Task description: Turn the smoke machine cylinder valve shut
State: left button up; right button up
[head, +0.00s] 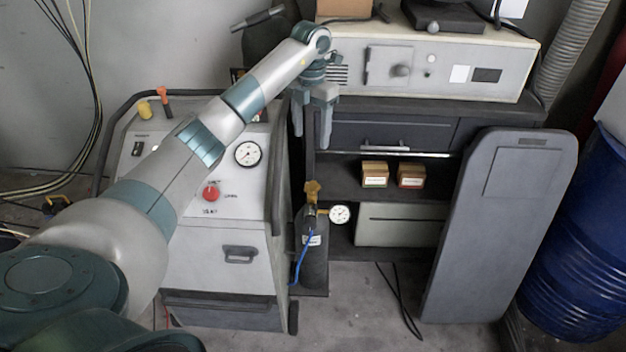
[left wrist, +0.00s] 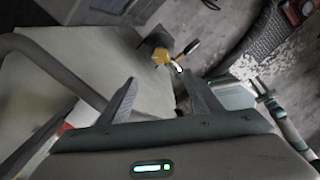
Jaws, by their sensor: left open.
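The smoke machine (head: 225,262) is a light grey cabinet with a sloped panel, a gauge and a red knob. A small dark cylinder (head: 314,262) stands upright at its right side, with a yellow valve (head: 312,190) on top, a round gauge (head: 340,214) and a blue hose. My left gripper (head: 313,135) is open and empty, pointing down above the valve and apart from it. In the left wrist view the yellow valve (left wrist: 161,57) lies beyond the open fingers (left wrist: 160,95), near the middle. My right gripper is not in view.
A dark shelf unit (head: 385,135) stands right of the cylinder, with two small boxes (head: 392,174) on a shelf. A grey panel (head: 495,225) and a blue drum (head: 585,250) are further right. A black cable lies on the floor.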

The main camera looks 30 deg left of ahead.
pick_arm(q)
jog(key=shift+f, duration=0.15)
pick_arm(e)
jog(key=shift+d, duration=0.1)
pick_arm(q)
jog(key=p, duration=0.3)
send_near(312, 186)
notch_tip(312, 186, down, 7)
jog(key=shift+f, duration=0.1)
jog(key=shift+a+f, duration=0.1)
jog(key=shift+f, duration=0.2)
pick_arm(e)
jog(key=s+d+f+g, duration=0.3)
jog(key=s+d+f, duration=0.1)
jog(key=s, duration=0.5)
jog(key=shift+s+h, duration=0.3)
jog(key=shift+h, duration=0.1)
pick_arm(q)
jog(key=c, duration=1.1)
jog(key=shift+o, duration=0.2)
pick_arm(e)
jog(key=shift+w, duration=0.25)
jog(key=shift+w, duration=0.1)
